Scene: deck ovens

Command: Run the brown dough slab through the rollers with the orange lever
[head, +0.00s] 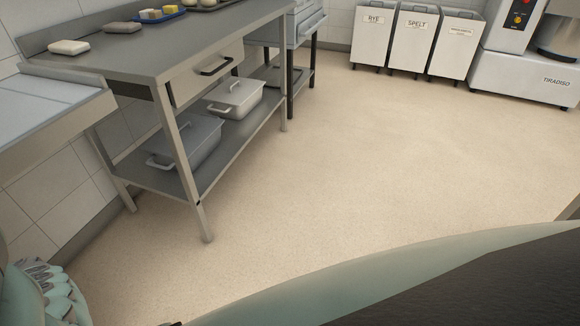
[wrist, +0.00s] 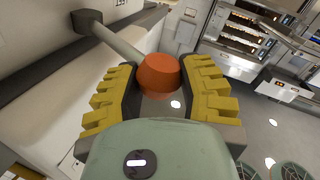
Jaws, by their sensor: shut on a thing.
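The orange knob (wrist: 159,72) of the lever is in the middle of the wrist view. My gripper (wrist: 163,78), with ridged yellow finger pads, is shut around the knob, one pad on each side. In the head view my gripper does not show. A pale slab (head: 68,47) and a slightly browner slab (head: 122,27) lie apart on the steel table (head: 165,50). I cannot tell whether either is the brown dough slab. The rollers are not clearly visible.
A pale flat surface with a metal edge (head: 55,130) juts in at the left. White bins (head: 415,40) and a mixer (head: 525,75) stand at the back. The floor (head: 340,150) between is clear.

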